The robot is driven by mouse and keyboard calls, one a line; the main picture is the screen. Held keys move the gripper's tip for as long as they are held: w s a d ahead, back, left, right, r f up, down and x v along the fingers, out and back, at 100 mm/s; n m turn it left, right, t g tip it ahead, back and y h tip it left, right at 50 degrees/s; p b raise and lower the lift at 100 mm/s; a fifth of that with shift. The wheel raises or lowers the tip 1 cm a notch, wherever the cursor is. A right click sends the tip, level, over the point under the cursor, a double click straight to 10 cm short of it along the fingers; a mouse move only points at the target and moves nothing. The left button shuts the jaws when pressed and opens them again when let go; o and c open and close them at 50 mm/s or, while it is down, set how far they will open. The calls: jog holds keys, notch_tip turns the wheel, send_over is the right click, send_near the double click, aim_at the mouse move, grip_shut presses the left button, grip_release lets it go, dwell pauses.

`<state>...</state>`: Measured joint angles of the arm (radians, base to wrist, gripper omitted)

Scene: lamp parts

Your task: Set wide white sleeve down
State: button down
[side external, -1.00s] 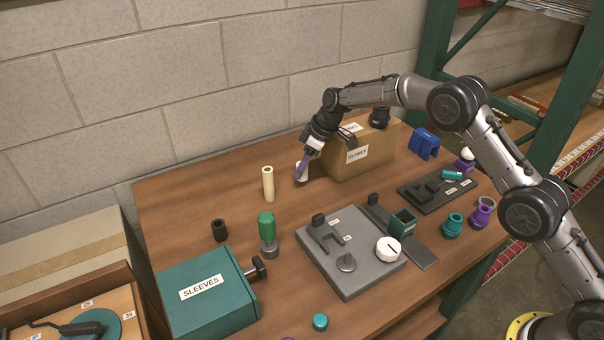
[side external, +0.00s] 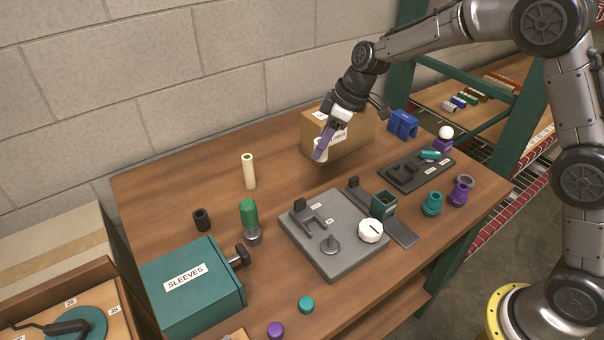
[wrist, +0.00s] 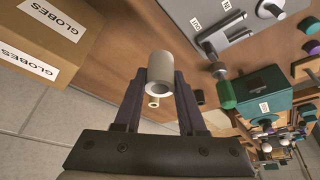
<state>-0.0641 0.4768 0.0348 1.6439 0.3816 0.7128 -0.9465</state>
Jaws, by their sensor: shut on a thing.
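The wide white sleeve (side external: 320,143) is a short pale hollow tube.
A tall cream tube (side external: 249,172) stands to the left, with a green-handled tool (side external: 249,216) and a black sleeve (side external: 201,220) nearer. A grey fixture plate (side external: 335,250) and the teal sleeves box (side external: 192,285) are in front. Bare table lies between the cream tube and globes box.

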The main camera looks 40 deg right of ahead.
jog(key=shift+s+d+f+m+h, duration=0.25)
jog(key=shift+s+f+m+h, duration=0.05)
jog(key=shift+s+f+m, duration=0.5)
jog(key=s+a+r+n, duration=0.1)
jog(key=s+a, duration=0.4)
jog(key=s, duration=0.6)
jog(key=s+a+n, duration=0.1)
jog(key=s+a, duration=0.4)
jog(key=s, duration=0.6)
jog(key=w+a+f, duration=0.5)
jog(key=w, duration=0.2)
jog(key=w+a+f, duration=0.3)
jog(key=w, duration=0.1)
jog(key=shift+a+f, duration=0.35)
jog(key=shift+w+f, duration=0.1)
jog(key=shift+f, duration=1.6)
jog(key=shift+f, duration=0.15)
